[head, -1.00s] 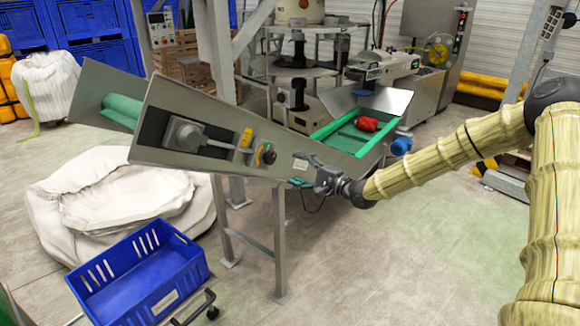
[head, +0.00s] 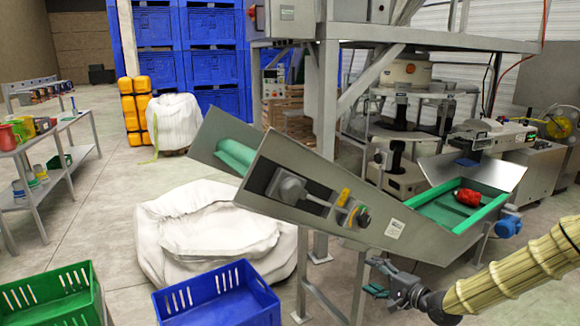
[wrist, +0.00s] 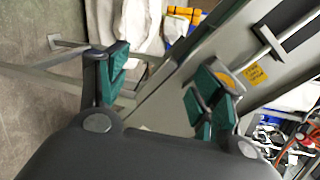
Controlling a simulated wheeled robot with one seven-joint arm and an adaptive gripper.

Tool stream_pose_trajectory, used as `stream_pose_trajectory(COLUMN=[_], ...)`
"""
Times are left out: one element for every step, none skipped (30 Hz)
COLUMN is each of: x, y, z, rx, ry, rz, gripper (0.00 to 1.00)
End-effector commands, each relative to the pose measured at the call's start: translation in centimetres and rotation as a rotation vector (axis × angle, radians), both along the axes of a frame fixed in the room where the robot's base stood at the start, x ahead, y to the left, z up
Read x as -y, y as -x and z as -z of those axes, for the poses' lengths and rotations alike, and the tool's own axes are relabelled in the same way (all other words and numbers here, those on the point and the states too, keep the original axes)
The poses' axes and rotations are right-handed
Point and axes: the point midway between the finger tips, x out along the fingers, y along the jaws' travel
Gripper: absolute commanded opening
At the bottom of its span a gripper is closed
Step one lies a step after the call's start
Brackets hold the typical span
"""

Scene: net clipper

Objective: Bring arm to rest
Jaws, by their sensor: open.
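My gripper (head: 388,279) is at the lower right of the head view, in front of the conveyor's side and legs. My arm reaches in from the right edge in a ribbed tan cover. In the wrist view my gripper (wrist: 160,85) has its two green-padded fingers spread apart, with nothing between them. The conveyor's grey side panel and a leg show behind the fingers.
The inclined conveyor (head: 395,228) stands close behind my gripper, with a red net bag (head: 469,197) on its green belt. A blue crate (head: 215,297) and a green crate (head: 50,300) are at the lower left. A white sack (head: 215,235) lies behind them.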

Motion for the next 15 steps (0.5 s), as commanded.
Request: stream_pose_trajectory(x=[-1.6,-2.3,-3.1,-3.7,-4.3,-5.0,-5.5,-6.0,-6.5,-6.9,-7.3,-7.6,-7.9,-8.1,-8.3], y=[1.5,2.4,3.5,4.5,5.5,6.9,7.9,9.1,10.6,11.8,13.1,14.8,16.1,17.5,19.3], z=[2.5,3.7,5.5,6.8,8.0,9.6,10.8,12.0,13.5,14.6,15.7,17.1,18.1,19.1,20.3], rx=[-0.033,-0.049,-0.070,-0.088,-0.103,-0.126,-0.141,-0.156,-0.179,-0.194,-0.211,-0.233,-0.249,-0.265,-0.288], ry=[0.055,0.088,0.135,0.169,0.203,0.249,0.285,0.322,0.369,0.406,0.442,0.490,0.526,0.564,0.611], rz=[-0.018,-0.027,-0.040,-0.050,-0.062,-0.078,-0.093,-0.107,-0.128,-0.145,-0.164,-0.189,-0.210,-0.232,-0.263], gripper=[0.66,0.66,0.66,0.66,0.66,0.66,0.66,0.66,0.66,0.66,0.66,0.66,0.66,0.66,0.66])
